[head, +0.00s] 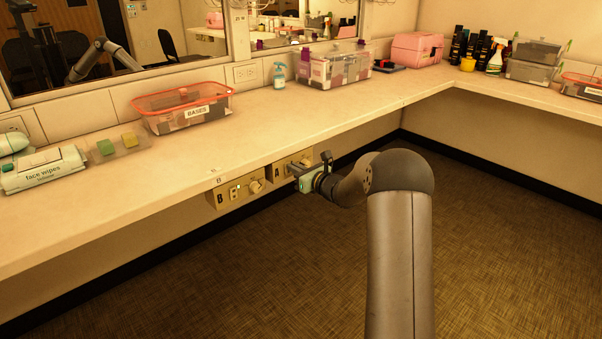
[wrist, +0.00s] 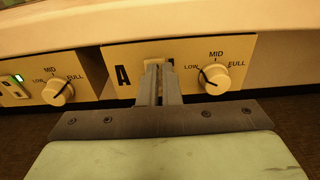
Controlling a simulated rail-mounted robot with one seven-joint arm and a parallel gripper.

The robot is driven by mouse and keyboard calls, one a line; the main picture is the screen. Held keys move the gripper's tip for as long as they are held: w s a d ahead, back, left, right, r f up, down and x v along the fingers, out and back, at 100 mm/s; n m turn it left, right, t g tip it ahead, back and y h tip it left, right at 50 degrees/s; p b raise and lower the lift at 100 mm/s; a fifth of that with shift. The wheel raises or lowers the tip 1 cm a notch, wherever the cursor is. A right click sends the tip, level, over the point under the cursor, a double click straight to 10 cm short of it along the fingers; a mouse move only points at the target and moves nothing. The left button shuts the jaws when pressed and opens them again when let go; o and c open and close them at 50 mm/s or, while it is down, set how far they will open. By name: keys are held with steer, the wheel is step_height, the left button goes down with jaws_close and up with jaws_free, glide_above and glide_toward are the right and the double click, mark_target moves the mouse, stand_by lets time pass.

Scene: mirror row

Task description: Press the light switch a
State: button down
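Panel A (head: 281,164) is a beige plate under the counter's front edge. It also shows in the wrist view (wrist: 228,50), with a black letter A and a round white knob (wrist: 215,79) marked LOW, MID and FULL. My gripper (wrist: 158,70) points at the panel between the letter and the knob. Its two fingers are close together with nothing seen between them. The light switch is mostly hidden behind the fingertips, and I cannot tell whether they touch it. In the head view my gripper (head: 294,170) is right at panel A.
Panel B (head: 223,196) is just left, with its own knob (wrist: 58,93) and a switch showing green (wrist: 19,78). The counter (head: 300,118) overhangs close above my gripper. A bases bin (head: 185,108) and a wipes pack (head: 43,170) stand on it. The floor below is clear.

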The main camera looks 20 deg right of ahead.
steer(key=p+v, duration=0.1)
steer(key=v, duration=1.3)
steer(key=s+a+r+n+g+y+p, duration=0.1)
steer(key=s+a+r+n+g+p, duration=0.55)
steer(key=s+a+r+n, duration=0.35)
steer(key=s+a+r+n+g+y+p, duration=0.2)
steer(key=s+a+r+n+g+p, duration=0.55)
steer(key=a, duration=0.55)
steer(key=s+d+r+n+h+p, duration=0.1)
steer(key=s+r+n+h+p, duration=0.1)
steer(key=s, duration=0.4)
steer(key=s+d+r+n+g+h+p, duration=0.1)
steer(key=s+d+r+n+h+p, duration=0.1)
steer(key=s+n+p, duration=0.4)
steer(key=s+d+r+n+h+p, duration=0.1)
steer(key=s+r+n+h+p, duration=0.2)
steer(key=s, duration=0.5)
steer(key=n+h+p, duration=0.1)
steer(key=n+h, duration=0.1)
steer(key=n, duration=0.1)
steer(key=shift+d+r+h+p, duration=0.3)
steer(key=shift+r, duration=0.1)
steer(key=shift+s, duration=0.2)
